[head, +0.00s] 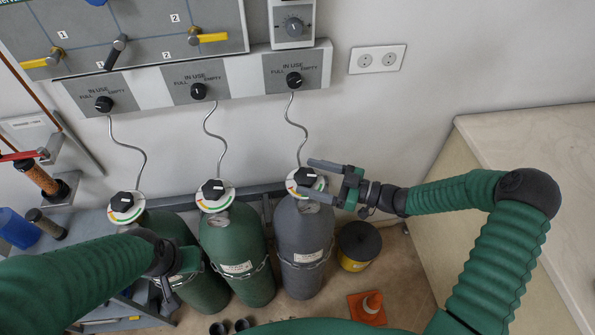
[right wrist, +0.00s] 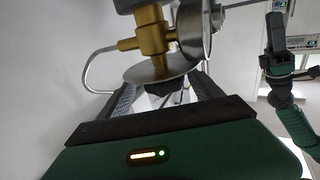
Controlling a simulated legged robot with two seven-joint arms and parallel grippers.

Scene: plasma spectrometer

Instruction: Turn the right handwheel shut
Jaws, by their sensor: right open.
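The right handwheel (head: 306,176) is a black knob over a white dial with a coloured rim, on top of the grey cylinder (head: 303,240) in the head view. My right gripper (head: 312,179) is open, with one finger on the far side of the knob and one on the near side. Contact cannot be told.
Two green cylinders (head: 237,255) with similar knobs stand to the left. Thin hoses rise to a selector panel (head: 198,80) on the wall. A pale counter (head: 530,150) borders the right.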

